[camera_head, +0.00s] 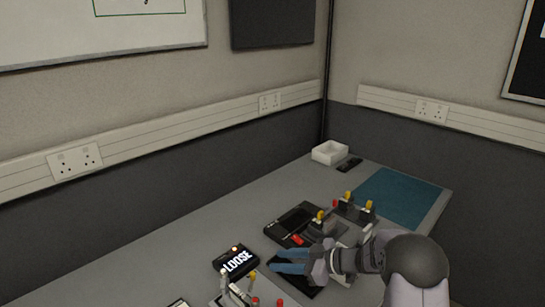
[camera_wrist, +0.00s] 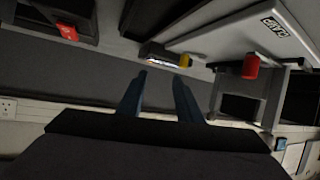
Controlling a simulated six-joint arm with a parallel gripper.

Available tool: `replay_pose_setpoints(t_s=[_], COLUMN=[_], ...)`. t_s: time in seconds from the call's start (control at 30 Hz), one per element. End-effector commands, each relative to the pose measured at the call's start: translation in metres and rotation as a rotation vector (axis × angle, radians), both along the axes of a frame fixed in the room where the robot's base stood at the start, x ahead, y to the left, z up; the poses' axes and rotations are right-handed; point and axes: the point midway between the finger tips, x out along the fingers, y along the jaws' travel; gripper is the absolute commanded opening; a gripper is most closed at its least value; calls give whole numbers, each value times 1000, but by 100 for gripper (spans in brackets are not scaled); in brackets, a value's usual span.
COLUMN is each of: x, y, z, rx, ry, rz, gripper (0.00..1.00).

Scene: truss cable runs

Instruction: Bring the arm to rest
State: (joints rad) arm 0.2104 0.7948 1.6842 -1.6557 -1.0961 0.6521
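My arm reaches in from the lower right and hides part of the bench. I cannot tell the exact height of the fingertips above the bench.
Stands with yellow and red parts (camera_head: 346,209) are close behind the gripper. A black tray (camera_head: 293,221), a teal mat (camera_head: 405,197) and a white box (camera_head: 329,152) are farther back. More red and yellow parts are at the bottom. Bare grey bench (camera_head: 165,262) lies left.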

Motion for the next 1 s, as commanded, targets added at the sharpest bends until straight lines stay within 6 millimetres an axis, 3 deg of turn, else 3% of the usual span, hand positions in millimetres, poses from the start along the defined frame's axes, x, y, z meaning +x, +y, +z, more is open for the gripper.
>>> replay_pose_setpoints(t_s=[0.2,0.27,0.37,0.47,0.63,0.8,0.9,1.0], x=[39,41,27,-5,-97,-204,-252,-287], y=[-42,-62,-96,-126,-157,-151,-138,-126], z=[46,55,64,66,57,46,43,43], rx=[-146,-199,-289,-375,-502,-579,-596,-602], ry=[-64,-52,6,108,379,691,838,945], rz=[-368,-486,-672,-834,-1031,-1098,-1094,-1078], gripper=[32,32,32,32,32,32,32,32])
